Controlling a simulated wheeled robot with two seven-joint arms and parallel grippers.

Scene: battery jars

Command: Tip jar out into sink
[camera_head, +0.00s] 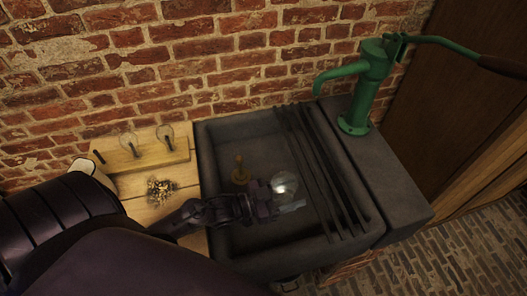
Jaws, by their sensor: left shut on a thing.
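My left gripper (272,201) reaches in from the left over the dark stone sink (205,165). It is shut on a shiny clear glass jar (284,183), which it holds over the basin. The jar's tilt and what is inside it are hard to tell. The gripper and wrist hide part of the jar and part of the basin. A small brass-coloured piece (240,172) is in the basin, just behind the wrist. My right gripper is not in view.
A green hand pump (366,85) stands on the sink's right ledge. Dark bars (318,165) lie across the basin's right side. On the wooden counter (130,188) at left are a wooden rack (145,154) with glass pieces and a small dark pile (161,191). A brick wall stands behind.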

